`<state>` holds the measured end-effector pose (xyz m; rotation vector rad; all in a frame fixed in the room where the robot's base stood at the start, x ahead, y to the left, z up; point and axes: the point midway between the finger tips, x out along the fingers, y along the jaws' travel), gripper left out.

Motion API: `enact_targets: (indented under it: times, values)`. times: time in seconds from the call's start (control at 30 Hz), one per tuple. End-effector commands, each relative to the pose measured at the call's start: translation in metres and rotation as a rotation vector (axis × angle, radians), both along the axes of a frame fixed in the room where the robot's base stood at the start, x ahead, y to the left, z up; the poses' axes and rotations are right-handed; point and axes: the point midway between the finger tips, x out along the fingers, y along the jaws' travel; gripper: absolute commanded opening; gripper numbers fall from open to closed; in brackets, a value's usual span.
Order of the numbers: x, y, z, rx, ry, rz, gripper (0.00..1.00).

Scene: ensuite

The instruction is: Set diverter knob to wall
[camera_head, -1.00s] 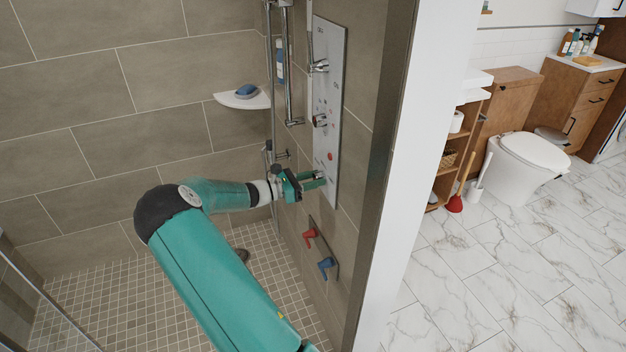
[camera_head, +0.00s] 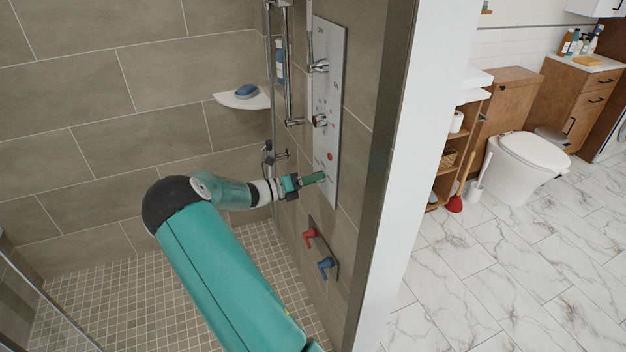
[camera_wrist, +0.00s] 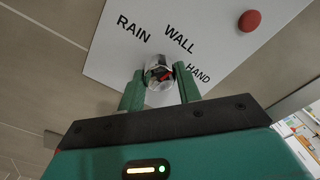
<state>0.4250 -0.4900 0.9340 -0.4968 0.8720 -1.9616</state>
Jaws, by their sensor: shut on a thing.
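The diverter knob (camera_wrist: 158,69) is a small chrome knob with a red mark, low on the white shower panel (camera_head: 330,90). The panel in the wrist view (camera_wrist: 115,60) carries the words RAIN, WALL and HAND around the knob. The red mark appears to lie on the knob's lower right, towards HAND, but its exact pointing is hard to tell. My gripper (camera_wrist: 160,80) is shut on the knob, one green finger on each side. In the head view my gripper (camera_head: 322,177) reaches the panel's lower part and hides the knob.
A red round button (camera_wrist: 249,20) sits on the panel near WALL. Other chrome controls (camera_head: 319,121) are higher up. Red (camera_head: 309,237) and blue (camera_head: 325,265) levers stick out below my gripper. A corner shelf (camera_head: 243,100) holds a blue item.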

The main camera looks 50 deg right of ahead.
Motion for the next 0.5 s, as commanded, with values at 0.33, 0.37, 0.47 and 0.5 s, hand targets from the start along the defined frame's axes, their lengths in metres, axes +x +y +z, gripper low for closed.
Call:
enact_targets:
  times: [0.33,0.37,0.47,0.5]
  values:
    - [0.001,0.0018,-0.001,0.091,0.148,0.001,0.11]
    - [0.001,0.0019,-0.0009,0.095,0.155,0.001,0.11]
    - [0.001,0.002,-0.0011,0.105,0.171,0.001,0.11]
    - [0.001,0.002,-0.0011,0.108,0.176,0.001,0.11]
